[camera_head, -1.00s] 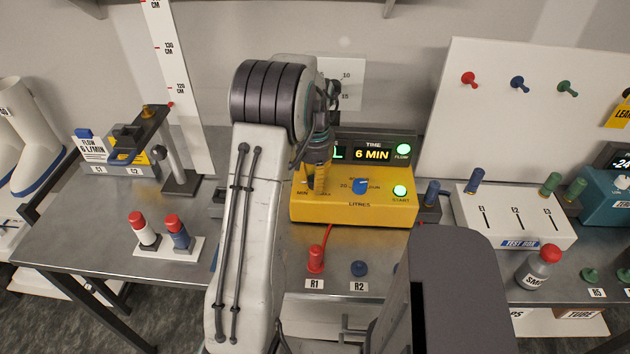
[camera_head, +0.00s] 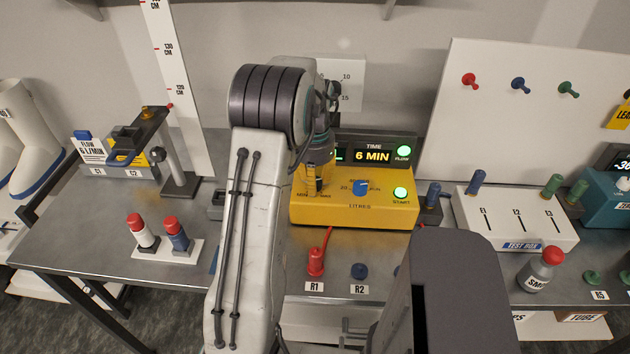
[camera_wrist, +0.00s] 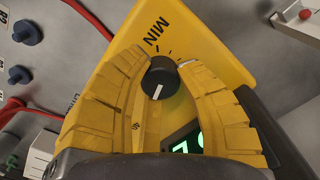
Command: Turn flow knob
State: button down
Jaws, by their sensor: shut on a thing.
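The yellow pump box (camera_head: 386,207) stands on the bench in the head view, with a lit display (camera_head: 372,156) reading "6 MIN", a blue litres knob (camera_head: 360,188) and green FLOW and START lights. The black flow knob (camera_wrist: 159,78) with a white pointer line shows in the wrist view, near the "MIN" mark on the box face. My gripper (camera_wrist: 158,66) has its two yellow ribbed fingers closed around this knob, one on each side. In the head view the gripper (camera_head: 318,181) is at the box's left part, and the knob is mostly hidden behind it.
A red plug (camera_head: 316,262) at R1 and a blue peg (camera_head: 358,270) at R2 stand in front of the box. A white test box (camera_head: 513,222) is to the right.

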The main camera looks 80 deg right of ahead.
jog(key=shift+a+f, duration=0.2)
jog(key=c, duration=1.3)
grip_release()
jog(key=o, duration=0.5)
jog(key=shift+d+r, duration=0.1)
jog(key=shift+r, duration=0.15)
notch_tip(320, 180, up, 12)
jog(key=shift+f, duration=0.1)
